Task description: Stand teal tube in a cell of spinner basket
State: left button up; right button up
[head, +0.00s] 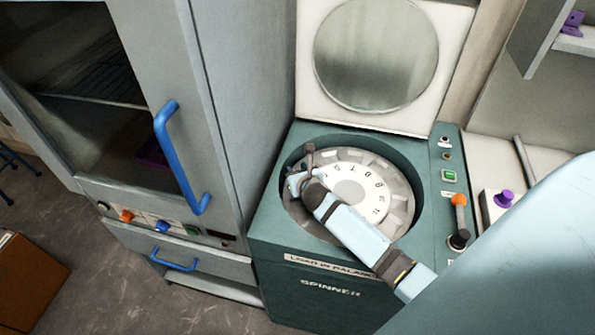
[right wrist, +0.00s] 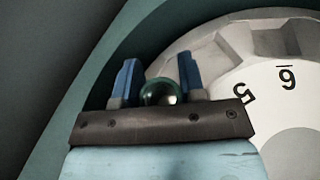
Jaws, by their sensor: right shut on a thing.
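The spinner basket (head: 399,205) is a round grey ring of cells with a white numbered centre, inside the open teal spinner (head: 268,215). Its cells and the numbers 5 and 6 show in the right wrist view (right wrist: 285,110). My right gripper (head: 300,178) is over the basket's left edge. In the right wrist view its two blue fingers (right wrist: 158,80) are shut on the teal tube (right wrist: 160,92), of which only the round, shiny end shows between them. I cannot tell whether the tube's lower end is in a cell. My left gripper is not in view.
The spinner's lid (head: 375,55) stands raised behind the basket. A grey cabinet with a blue handle (head: 178,160) stands close on the left. An orange-topped lever (head: 459,215) and a green button (head: 449,176) are on the spinner's right side.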

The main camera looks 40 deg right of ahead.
jog(key=shift+f, duration=0.15)
jog(key=o, duration=0.7)
jog(key=shift+c, duration=0.2)
jog(key=shift+r, duration=0.3)
jog(key=v, duration=1.2)
jog(key=shift+f, duration=0.2)
